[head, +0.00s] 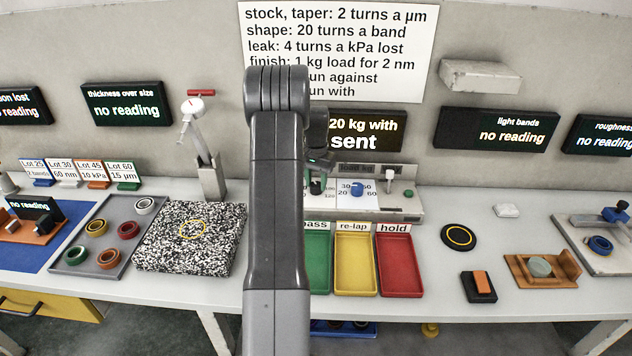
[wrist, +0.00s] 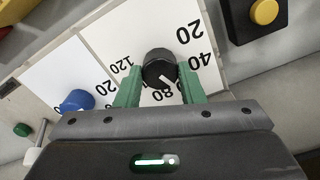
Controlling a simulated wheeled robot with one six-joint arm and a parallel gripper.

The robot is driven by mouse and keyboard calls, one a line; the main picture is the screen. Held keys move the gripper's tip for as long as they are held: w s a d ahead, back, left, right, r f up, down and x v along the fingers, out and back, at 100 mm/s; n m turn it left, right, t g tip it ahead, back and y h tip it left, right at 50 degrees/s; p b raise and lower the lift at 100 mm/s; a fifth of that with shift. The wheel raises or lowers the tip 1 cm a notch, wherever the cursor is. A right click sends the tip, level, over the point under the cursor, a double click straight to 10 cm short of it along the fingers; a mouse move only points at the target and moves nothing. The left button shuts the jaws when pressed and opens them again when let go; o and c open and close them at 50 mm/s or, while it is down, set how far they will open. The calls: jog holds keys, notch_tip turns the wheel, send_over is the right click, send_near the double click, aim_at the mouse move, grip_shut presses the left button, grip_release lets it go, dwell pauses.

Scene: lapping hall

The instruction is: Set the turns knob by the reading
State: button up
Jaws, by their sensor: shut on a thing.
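In the wrist view my gripper (wrist: 160,82) has its green fingers shut on the black turns knob (wrist: 158,66), one on each side. The knob's white pointer line points down toward the numbers' lower right, near the 80. Its dial plate (wrist: 150,30) reads 20, 40, 80 and 120; my gripper hides part of the scale. The rule sign (head: 340,45) says 2 turns a µm for stock and taper, 20 a band for shape, 4 a kPa lost for leak. The display (head: 366,132) shows "20 kg with" and "sent".
Beside the turns knob are a blue knob (wrist: 77,101), a white lever (head: 390,177) and a green button (head: 408,193). Green, yellow and red trays (head: 400,262) stand in front. Lot cards (head: 90,172) stand at left. Other displays (head: 127,103) read "no reading".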

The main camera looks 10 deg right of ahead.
aim_at(316, 184)
dwell(0.4)
jog(key=o, duration=1)
jog(key=shift+r, duration=0.1)
notch_tip(316, 184, up, 14)
jog(key=shift+b, duration=0.45)
jog(key=shift+f, duration=0.2)
notch_tip(316, 184, down, 14)
jog(key=shift+r+p, duration=0.1)
jog(key=shift+p, duration=0.35)
